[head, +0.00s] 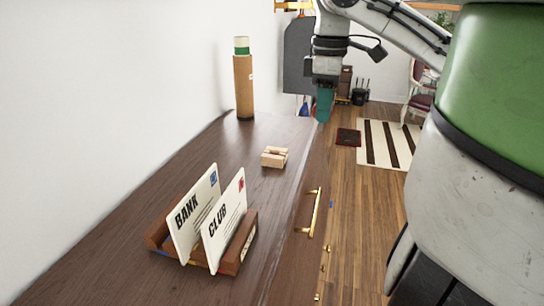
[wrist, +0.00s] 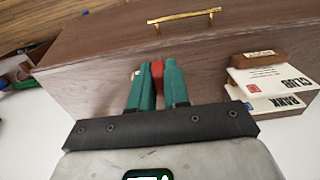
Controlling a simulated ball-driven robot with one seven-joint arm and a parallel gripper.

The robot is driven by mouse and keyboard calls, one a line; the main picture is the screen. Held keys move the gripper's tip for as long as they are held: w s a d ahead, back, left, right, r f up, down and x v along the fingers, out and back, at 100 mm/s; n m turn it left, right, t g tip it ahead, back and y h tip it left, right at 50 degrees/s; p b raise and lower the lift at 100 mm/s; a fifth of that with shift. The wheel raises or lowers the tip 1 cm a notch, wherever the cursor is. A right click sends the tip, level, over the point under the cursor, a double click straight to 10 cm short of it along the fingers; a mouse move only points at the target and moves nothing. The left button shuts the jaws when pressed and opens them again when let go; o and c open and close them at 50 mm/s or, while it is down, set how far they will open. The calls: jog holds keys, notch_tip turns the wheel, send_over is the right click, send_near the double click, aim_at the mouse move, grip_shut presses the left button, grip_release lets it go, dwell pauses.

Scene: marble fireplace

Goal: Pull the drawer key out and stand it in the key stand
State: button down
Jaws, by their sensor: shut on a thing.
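My gripper (wrist: 158,66) is shut on a red piece (wrist: 157,76), which looks like the head of the key. The rest of the key is hidden by the fingers. In the head view my gripper (head: 324,104) points down near the far right edge of the dresser top, with no key visible at it. The pale wooden block with a slot, which looks like the key stand (head: 274,157), sits on the dresser top, nearer the camera and left of my gripper. In the wrist view only a sliver of a pale thing shows beside the left finger.
A letter rack (head: 240,245) with two upright cards stands at the near end of the dresser top (head: 205,150). A tall cardboard tube (head: 244,85) stands at the far end by the wall. A brass handle (head: 314,213) projects from the drawer front. The top around the block is clear.

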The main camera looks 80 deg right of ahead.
jog(key=w+d+f, duration=0.2)
jog(key=w, duration=0.1)
jog(key=w+d+f+p, duration=0.1)
jog(key=w+d+f, duration=0.1)
jog(key=w+f, duration=0.1)
jog(key=w+d+f+p, duration=0.1)
jog(key=w+d+f, duration=0.1)
jog(key=w+f, duration=0.1)
jog(key=shift+w+d+f, duration=0.2)
jog(key=shift+w+d, duration=0.2)
jog(key=shift+w, duration=0.3)
jog(key=shift+w+d+f, duration=0.3)
jog(key=shift+w+f, duration=0.15)
jog(key=shift+f, duration=0.2)
jog(key=shift+w+f+p, duration=0.1)
jog(key=shift+f+p, duration=0.75)
jog(key=shift+f, duration=0.6)
jog(key=shift+f, duration=0.25)
jog(key=c, duration=1.1)
grip_release()
jog(key=shift+d+b, duration=0.1)
jog(key=shift+b, duration=0.35)
